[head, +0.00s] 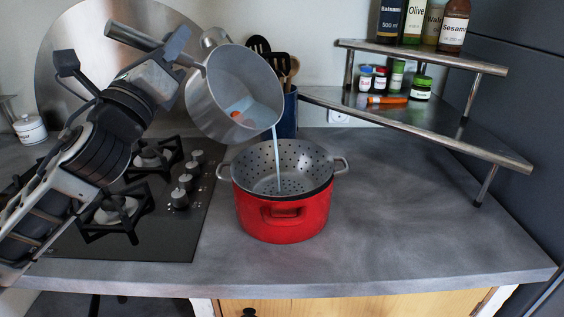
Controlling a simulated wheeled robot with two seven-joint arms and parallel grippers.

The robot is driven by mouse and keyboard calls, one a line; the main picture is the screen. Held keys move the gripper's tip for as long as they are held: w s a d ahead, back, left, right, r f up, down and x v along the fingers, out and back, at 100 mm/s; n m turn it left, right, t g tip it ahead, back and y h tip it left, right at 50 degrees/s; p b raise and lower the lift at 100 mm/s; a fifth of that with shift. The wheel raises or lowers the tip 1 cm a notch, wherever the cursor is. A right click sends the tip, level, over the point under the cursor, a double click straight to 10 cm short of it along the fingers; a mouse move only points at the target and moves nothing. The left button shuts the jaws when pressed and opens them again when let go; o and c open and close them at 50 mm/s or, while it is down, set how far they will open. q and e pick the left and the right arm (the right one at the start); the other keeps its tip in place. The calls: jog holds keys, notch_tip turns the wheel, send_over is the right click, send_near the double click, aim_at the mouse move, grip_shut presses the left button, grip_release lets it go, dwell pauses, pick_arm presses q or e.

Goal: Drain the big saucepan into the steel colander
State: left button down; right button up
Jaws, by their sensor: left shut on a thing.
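The big saucepan (203,116) is steel and strongly tilted, held in the air above and left of the colander. My left gripper (176,62) is shut on its handle (129,40). Pale liquid (277,160) runs in a thin stream from the pan's lower right rim into the colander. Some liquid and an orange piece (236,115) show inside the pan. The steel colander (262,163) has two loop handles and sits upright in a red pot (284,220) on the counter. My right gripper is not in view.
A black gas hob (128,225) lies left of the red pot. A dark blue utensil holder (289,115) stands behind the colander. A two-tier corner shelf (430,124) with bottles and jars is at right. The counter (420,220) right of the pot is clear.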

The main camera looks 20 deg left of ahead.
pick_arm(q)
jog(key=shift+s+d+r+m+h, duration=0.25)
jog(key=shift+d+m+h, duration=0.3)
jog(key=shift+m+h, duration=0.15)
jog(key=shift+s+d+f+m+h, duration=0.2)
jog(key=shift+d+m+h, duration=0.2)
jog(key=shift+d+m, duration=0.25)
dwell(0.3)
jog(key=shift+s+d+m+h+b, duration=0.15)
jog(key=shift+d+m+h+b, duration=0.2)
jog(key=shift+m, duration=0.2)
jog(key=shift+s+d+f+m+h, duration=0.2)
jog(key=shift+d+m+h, duration=0.2)
jog(key=shift+m, duration=0.15)
jog(key=shift+s+d+f+m+h, duration=0.1)
jog(key=shift+d+f+m+h, duration=0.05)
jog(key=shift+d+m+h, duration=0.35)
jog(key=shift+s+d+f+m+h, duration=0.1)
jog(key=shift+d+m+h, duration=0.15)
jog(key=shift+m, duration=0.2)
dwell(0.6)
dwell(0.9)
dwell(1.0)
